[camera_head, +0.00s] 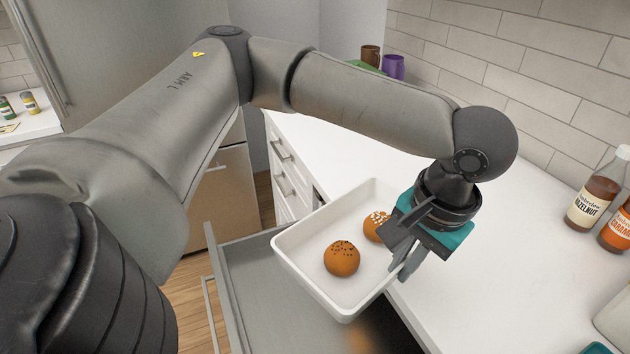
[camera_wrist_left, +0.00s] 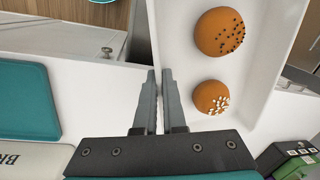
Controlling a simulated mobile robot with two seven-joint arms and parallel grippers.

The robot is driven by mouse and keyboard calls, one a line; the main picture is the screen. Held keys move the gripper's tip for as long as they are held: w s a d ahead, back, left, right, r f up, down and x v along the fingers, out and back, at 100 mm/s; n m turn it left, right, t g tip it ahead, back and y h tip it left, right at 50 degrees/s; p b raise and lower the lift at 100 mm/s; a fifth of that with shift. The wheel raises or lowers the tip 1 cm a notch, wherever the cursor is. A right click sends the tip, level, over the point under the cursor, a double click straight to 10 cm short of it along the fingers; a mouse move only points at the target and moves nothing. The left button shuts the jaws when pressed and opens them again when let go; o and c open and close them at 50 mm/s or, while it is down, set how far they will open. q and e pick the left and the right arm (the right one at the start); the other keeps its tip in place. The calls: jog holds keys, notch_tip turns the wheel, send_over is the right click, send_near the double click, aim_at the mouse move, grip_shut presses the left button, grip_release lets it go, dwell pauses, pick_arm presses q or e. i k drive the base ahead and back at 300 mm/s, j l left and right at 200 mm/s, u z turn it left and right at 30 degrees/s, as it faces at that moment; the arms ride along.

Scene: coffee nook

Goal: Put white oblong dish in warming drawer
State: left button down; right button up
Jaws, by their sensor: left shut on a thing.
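The white oblong dish (camera_head: 335,210) holds two round brown buns, one with dark specks (camera_head: 342,258) and one with white bits (camera_head: 376,226). My left gripper (camera_head: 402,258) is shut on the dish's right wall; the wrist view shows its fingers (camera_wrist_left: 160,98) pinching the rim (camera_wrist_left: 157,40). The dish is slightly tilted in the head view, over the open grey warming drawer (camera_head: 245,270) and the counter's edge. The dish and my arm hide part of the drawer's inside. My right gripper is not in view.
The white counter (camera_head: 500,285) runs right of the drawer. Syrup bottles (camera_head: 597,190) stand at the right by the tiled wall. A brown mug (camera_head: 370,55) and a purple mug (camera_head: 393,66) stand at the back. A teal mat (camera_wrist_left: 25,100) shows in the wrist view.

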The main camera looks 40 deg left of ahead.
aim_at(297, 312)
jog(key=k+j+u, duration=0.55)
jog(key=k+j, duration=0.15)
